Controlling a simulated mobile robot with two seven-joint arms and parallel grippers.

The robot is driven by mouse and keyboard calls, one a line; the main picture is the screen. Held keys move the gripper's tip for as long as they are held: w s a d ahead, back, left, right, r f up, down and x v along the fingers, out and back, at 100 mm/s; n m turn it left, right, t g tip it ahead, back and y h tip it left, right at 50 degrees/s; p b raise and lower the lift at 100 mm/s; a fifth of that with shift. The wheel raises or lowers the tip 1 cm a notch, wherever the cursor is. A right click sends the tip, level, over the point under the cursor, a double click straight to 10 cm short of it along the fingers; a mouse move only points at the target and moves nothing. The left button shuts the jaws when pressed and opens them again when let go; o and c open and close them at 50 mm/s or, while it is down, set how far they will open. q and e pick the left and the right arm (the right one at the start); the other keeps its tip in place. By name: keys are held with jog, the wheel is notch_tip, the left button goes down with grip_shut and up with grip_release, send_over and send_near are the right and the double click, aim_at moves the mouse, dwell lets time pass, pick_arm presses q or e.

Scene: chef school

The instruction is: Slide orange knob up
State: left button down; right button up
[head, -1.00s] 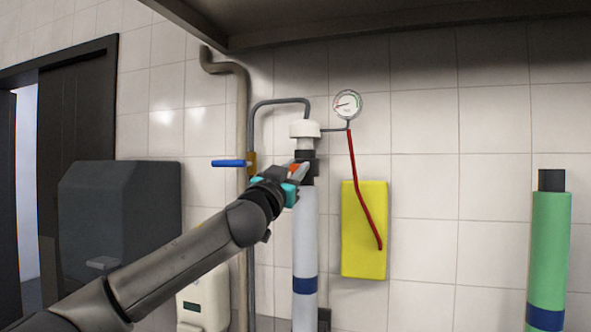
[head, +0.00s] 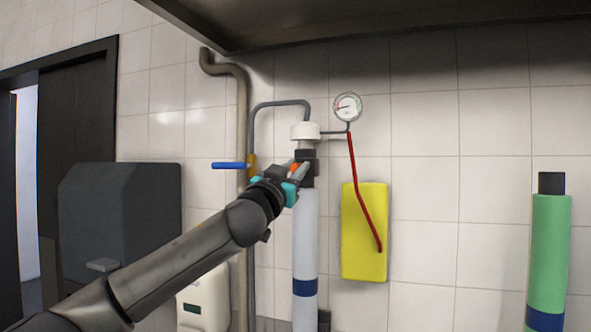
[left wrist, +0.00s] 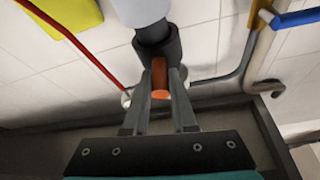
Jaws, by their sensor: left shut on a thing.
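The orange knob (left wrist: 161,80) sticks out from a black collar (left wrist: 155,42) on a pale upright cylinder (head: 305,240). In the head view a small part of the knob (head: 294,167) shows between the fingers. My left gripper (head: 298,170) is at the collar, just under the white cap (head: 305,131). In the left wrist view my left gripper (left wrist: 163,92) has one finger on each side of the knob and is shut on it. My right gripper is in neither view.
A blue-handled valve (head: 229,165) and pipe stand left of the cylinder. A gauge (head: 347,107), a red hose (head: 362,190) and a yellow panel (head: 350,240) are to its right. A dark shelf (head: 380,20) overhangs. A green cylinder (head: 549,240) stands far right.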

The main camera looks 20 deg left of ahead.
pick_arm(q)
notch_tip(320, 180, up, 4)
jog(key=p, duration=0.2)
jog(key=shift+r+p, duration=0.15)
jog(key=shift+p, duration=0.2)
jog(key=shift+s+a+r, duration=0.1)
jog(key=shift+r, duration=0.1)
jog(key=c, duration=1.2)
grip_release()
jog(key=shift+r, duration=0.1)
jog(key=o, duration=0.5)
jog(key=shift+c, duration=0.2)
jog(key=shift+f, duration=0.2)
jog(key=shift+f, duration=0.15)
